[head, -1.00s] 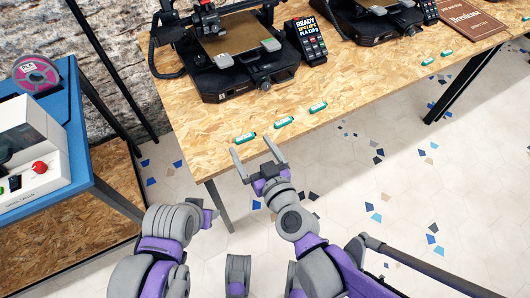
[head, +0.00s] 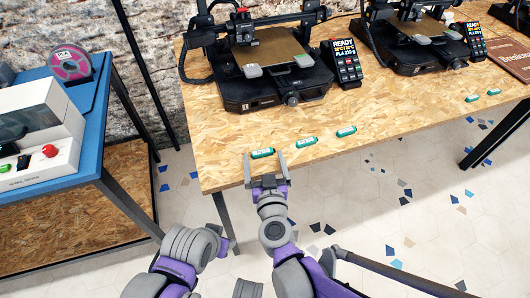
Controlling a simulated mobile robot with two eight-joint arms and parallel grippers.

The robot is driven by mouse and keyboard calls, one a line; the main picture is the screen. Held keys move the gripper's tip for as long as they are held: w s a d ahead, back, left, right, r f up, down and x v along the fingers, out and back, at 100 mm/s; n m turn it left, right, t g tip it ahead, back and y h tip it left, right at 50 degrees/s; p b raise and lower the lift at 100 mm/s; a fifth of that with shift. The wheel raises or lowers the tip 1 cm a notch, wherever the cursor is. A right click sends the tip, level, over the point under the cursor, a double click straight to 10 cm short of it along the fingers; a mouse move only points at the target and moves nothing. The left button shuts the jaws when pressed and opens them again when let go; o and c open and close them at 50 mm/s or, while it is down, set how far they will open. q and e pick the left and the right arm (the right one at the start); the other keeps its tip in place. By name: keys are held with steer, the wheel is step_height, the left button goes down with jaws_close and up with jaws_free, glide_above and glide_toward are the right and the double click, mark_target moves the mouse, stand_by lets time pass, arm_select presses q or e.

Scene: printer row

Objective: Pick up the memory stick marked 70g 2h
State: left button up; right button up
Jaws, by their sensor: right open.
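Several green-and-white memory sticks lie on the chipboard table (head: 225,118); their markings are too small to read. The left one (head: 262,153) is nearest the table's front-left edge. A middle one (head: 307,143) and a third one (head: 346,131) lie in a slanting row to its right. Two more lie far right (head: 473,99) (head: 494,92). My right gripper (head: 264,156) is open and empty, its fingers pointing at the left stick. In the picture the fingertips flank that stick; their height above the table is unclear. My left arm is low at left, its jaws not clearly shown.
A printer (head: 272,75) with a display box (head: 342,64) stands behind the sticks, and a second printer (head: 415,45) to its right. A brown booklet (head: 512,66) lies far right. A blue bench (head: 91,125) with a spool (head: 71,60) stands at left. Bare table surrounds the sticks.

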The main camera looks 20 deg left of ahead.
mark_target(262, 150)
steer(key=x, duration=0.3)
steer(key=shift+w+a+f+b, duration=0.1)
steer(key=shift+w+a+b, duration=0.05)
steer(key=shift+w+b, duration=0.15)
steer(key=shift+s, duration=0.1)
steer(key=c, duration=1.2)
